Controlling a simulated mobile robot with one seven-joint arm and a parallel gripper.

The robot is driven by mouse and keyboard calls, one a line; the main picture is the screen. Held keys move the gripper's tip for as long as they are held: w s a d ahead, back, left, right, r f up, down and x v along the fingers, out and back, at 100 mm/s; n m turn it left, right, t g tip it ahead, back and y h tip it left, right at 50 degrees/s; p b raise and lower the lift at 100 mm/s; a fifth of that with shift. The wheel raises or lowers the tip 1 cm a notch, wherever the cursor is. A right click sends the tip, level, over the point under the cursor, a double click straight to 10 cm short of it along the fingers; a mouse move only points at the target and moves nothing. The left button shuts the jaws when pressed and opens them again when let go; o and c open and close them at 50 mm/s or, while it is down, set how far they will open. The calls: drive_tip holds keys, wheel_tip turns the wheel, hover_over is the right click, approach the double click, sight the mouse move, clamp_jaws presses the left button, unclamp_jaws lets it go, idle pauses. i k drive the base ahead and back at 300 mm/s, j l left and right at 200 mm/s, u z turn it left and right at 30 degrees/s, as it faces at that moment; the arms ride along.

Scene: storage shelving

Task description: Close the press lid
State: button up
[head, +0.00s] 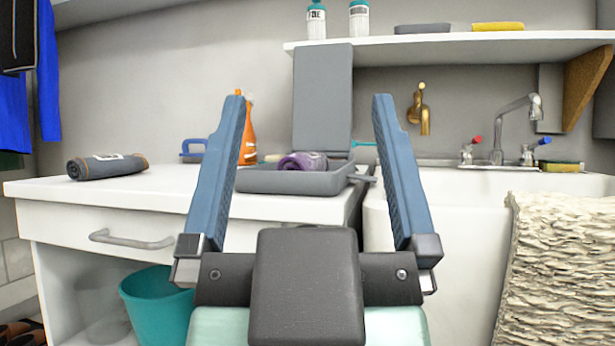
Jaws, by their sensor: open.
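The press lid (322,98) is a flat grey panel standing upright at the back of the press base (285,182). The base is a shallow grey tray on the white counter, with a purple rolled cloth (303,161) lying in it. A handle sticks out at the base's right side. My gripper (310,98) is open and empty, its two blue fingers spread wide in the foreground. In the picture the lid and the base show between the fingers. The left finger hides part of the counter and the base's left end.
A dark rolled cloth (107,167) lies on the counter's left, and an orange spray bottle (247,130) stands behind the left finger. A sink (470,200) with taps is at right. A white shelf (450,42) overhangs the back. A teal bucket (158,306) sits below the counter.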

sight(322, 92)
drive_tip(key=i+j+z, duration=0.3)
drive_tip(key=j, duration=0.3)
drive_tip(key=i+j+z, duration=0.2)
drive_tip(key=i+j, duration=0.05)
drive_tip(key=j, duration=0.05)
